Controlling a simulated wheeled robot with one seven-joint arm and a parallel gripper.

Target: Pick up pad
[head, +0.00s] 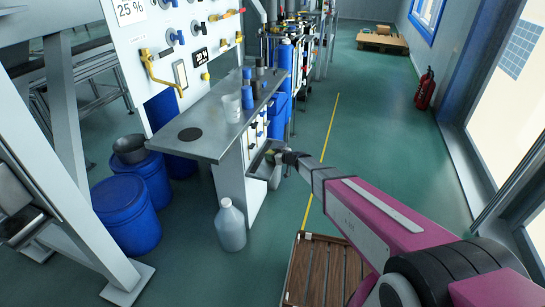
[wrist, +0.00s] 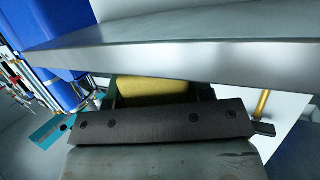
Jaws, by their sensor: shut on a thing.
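A yellow block, which I take to be the pad (wrist: 152,87), shows in the wrist view behind a dark bolted bar of my gripper (wrist: 160,122). My gripper is shut on it, though the bar hides its lower part. In the head view my gripper (head: 272,157) is at the end of the outstretched arm, just below the right end of the grey shelf (head: 205,143). The pad is too small and covered to make out there. The shelf's metal edge (wrist: 180,62) runs close above the pad in the wrist view.
Blue cups (head: 249,97) and a clear cup (head: 231,107) stand on the shelf. A jug (head: 230,226) stands on the floor below, with blue drums (head: 127,214) to its left.

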